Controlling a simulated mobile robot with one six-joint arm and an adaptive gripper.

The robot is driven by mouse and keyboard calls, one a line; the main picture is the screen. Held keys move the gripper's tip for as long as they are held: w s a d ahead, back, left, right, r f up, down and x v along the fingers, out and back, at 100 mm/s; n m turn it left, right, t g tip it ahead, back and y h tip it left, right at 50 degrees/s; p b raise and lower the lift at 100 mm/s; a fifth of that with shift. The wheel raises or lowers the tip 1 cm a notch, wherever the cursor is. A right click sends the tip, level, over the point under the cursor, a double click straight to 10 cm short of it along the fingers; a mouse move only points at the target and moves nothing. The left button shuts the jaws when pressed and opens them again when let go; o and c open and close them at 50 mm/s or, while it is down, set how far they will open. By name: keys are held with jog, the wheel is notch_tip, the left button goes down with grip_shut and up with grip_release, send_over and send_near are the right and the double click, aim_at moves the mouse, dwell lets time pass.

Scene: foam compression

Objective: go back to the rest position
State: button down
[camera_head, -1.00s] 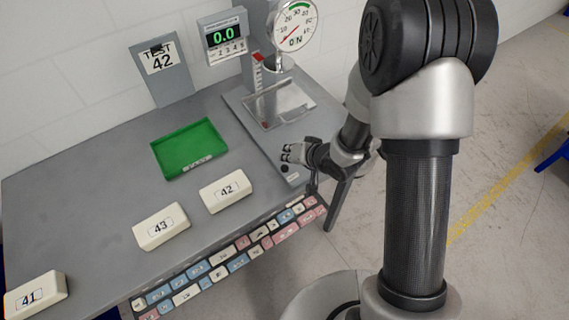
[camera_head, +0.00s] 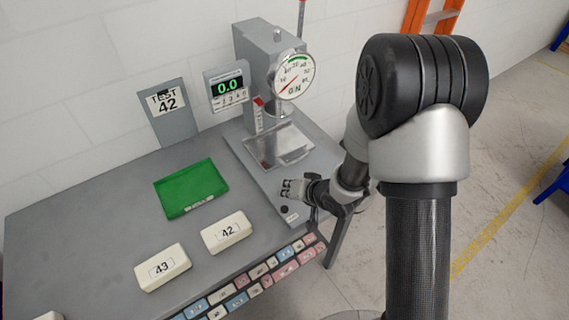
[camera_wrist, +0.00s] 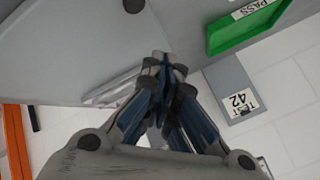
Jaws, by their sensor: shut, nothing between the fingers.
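My gripper (camera_head: 290,188) is shut and empty, held near the front of the compression machine's base, by a round dark button (camera_head: 284,209). In the wrist view the fingers of my gripper (camera_wrist: 168,62) meet at the tips with nothing between them. The compression machine (camera_head: 262,62) stands at the back of the table, with a round dial gauge (camera_head: 293,76) and a shiny plate (camera_head: 279,147). Whether the gripper touches the base cannot be told.
Foam blocks 43 (camera_head: 162,268) and 42 (camera_head: 227,232) lie on the grey table (camera_head: 95,210). A green tray (camera_head: 190,187) lies behind them. A TEST 42 sign (camera_head: 168,113) and a display reading 0.0 (camera_head: 227,88) stand at the back.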

jog(key=s+d+r+h+b, duration=0.2)
jog(key=s+d+r+h, duration=0.1)
jog(key=d+r, duration=0.4)
jog(key=s+d+r+h+b, duration=0.2)
jog(key=d+r+h, duration=0.1)
jog(key=d+r, duration=0.4)
jog(key=s+r+g+b, duration=0.1)
jog(key=s+r, duration=0.1)
jog(key=s, duration=0.8)
jog(key=s+r+n+g+b, duration=0.1)
jog(key=s+r, duration=0.2)
jog(key=s, duration=0.8)
jog(key=shift+s+a, duration=0.15)
jog(key=shift+a, duration=0.05)
jog(key=shift+a+r, duration=0.1)
